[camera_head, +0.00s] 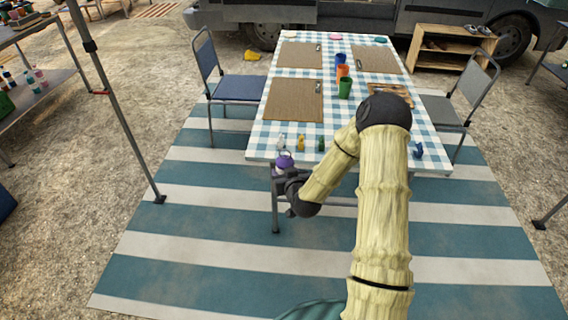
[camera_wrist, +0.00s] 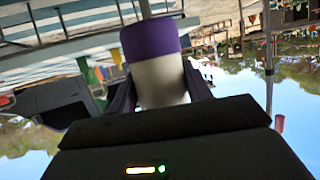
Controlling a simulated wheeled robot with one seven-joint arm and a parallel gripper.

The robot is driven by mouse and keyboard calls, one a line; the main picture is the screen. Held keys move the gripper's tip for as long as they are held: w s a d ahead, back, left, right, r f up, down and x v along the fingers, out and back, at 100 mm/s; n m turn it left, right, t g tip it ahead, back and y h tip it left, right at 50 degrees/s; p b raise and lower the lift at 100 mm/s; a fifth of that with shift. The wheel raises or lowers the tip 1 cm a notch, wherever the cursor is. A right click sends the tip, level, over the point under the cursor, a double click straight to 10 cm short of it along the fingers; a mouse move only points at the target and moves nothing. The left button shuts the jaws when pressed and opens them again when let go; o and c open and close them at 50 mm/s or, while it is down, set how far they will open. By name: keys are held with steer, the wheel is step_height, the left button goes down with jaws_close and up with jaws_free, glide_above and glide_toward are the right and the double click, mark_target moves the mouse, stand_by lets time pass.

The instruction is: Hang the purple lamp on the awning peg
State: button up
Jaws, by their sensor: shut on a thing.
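The purple lamp (camera_head: 284,159) is at the near left corner of the checked table, in my gripper (camera_head: 283,171). In the wrist view the lamp (camera_wrist: 155,42) shows a purple band and a pale body between the two fingers of my gripper (camera_wrist: 160,92). The gripper is shut on it. I cannot make out the awning peg in either view.
The checked table (camera_head: 260,143) holds brown placemats, several cups and small items. A blue chair (camera_head: 238,88) and a grey chair (camera_head: 441,108) flank it. A thin pole (camera_head: 117,108) stands at left. The striped mat (camera_head: 180,222) is clear at front left.

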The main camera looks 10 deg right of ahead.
steer(key=s+f+h, duration=0.1)
steer(key=s+f, duration=0.4)
steer(key=f, duration=0.4)
steer(key=shift+a+f+m, duration=0.15)
steer(key=shift+f+m, duration=0.1)
steer(key=shift+m, duration=0.05)
steer(key=shift+w, duration=0.1)
